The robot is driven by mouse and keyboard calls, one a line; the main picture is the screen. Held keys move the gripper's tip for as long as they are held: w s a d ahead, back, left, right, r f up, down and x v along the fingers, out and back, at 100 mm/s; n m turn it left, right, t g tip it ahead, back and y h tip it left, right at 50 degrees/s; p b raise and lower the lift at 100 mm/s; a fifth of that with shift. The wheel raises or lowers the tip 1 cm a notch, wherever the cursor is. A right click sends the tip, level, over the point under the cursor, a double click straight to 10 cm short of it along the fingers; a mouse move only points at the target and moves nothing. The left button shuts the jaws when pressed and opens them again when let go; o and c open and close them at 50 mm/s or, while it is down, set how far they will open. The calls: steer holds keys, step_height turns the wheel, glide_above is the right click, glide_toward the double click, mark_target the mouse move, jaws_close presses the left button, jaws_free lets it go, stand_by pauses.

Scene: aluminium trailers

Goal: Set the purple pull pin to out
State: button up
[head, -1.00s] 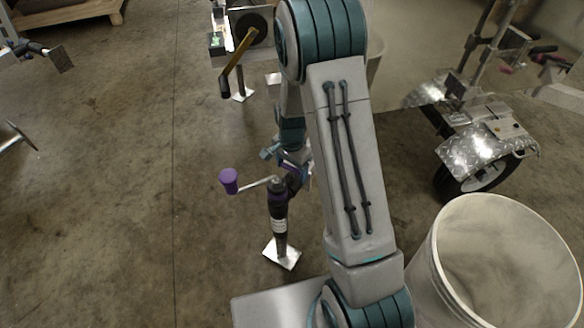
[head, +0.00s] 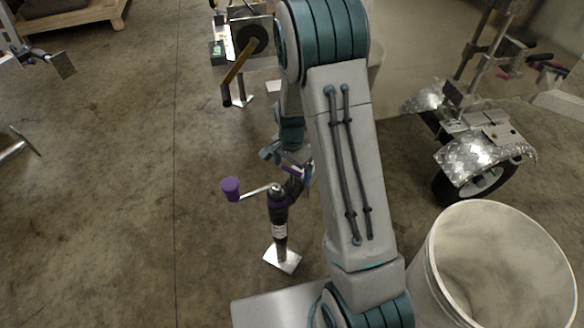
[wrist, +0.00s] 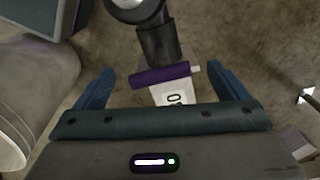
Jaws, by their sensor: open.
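The purple pull pin (wrist: 160,76) shows in the wrist view as a purple bar with a pale end at its right, beside a dark cylindrical part. My gripper (wrist: 161,70) is open, with one blue finger on each side of the pin; neither finger visibly touches it. In the head view my gripper (head: 287,164) is beside the upper part of the dark trailer jack (head: 279,215), partly hidden by my arm. A purple bit (head: 292,170) shows there at the fingers. The jack's crank has a purple knob (head: 231,188).
A large white bucket (head: 440,270) stands at the right. A wheeled trailer part with metal fenders (head: 478,153) is behind it. A yellow-brown crank (head: 240,70) is at the back. The concrete floor left of the jack is clear.

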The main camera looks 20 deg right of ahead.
step_height(320, 180, up, 13)
steer(key=p, duration=0.3)
steer(key=shift+r, duration=0.2)
steer(key=s+r+n+t+p, duration=0.1)
steer(key=s+r+n+p, duration=0.2)
steer(key=s+r+p, duration=0.3)
steer(key=s+r+n+t+p, duration=0.1)
steer(key=s+r+n+p, duration=0.3)
steer(key=r, duration=1.1)
steer(key=s+r+n+p, duration=0.4)
steer(key=s+r+p, duration=0.4)
steer(key=s+r, duration=0.2)
steer(key=shift+s+r+t, duration=0.3)
steer(key=shift+r+t, duration=0.05)
steer(key=shift+t, duration=0.05)
steer(key=shift+d, duration=0.1)
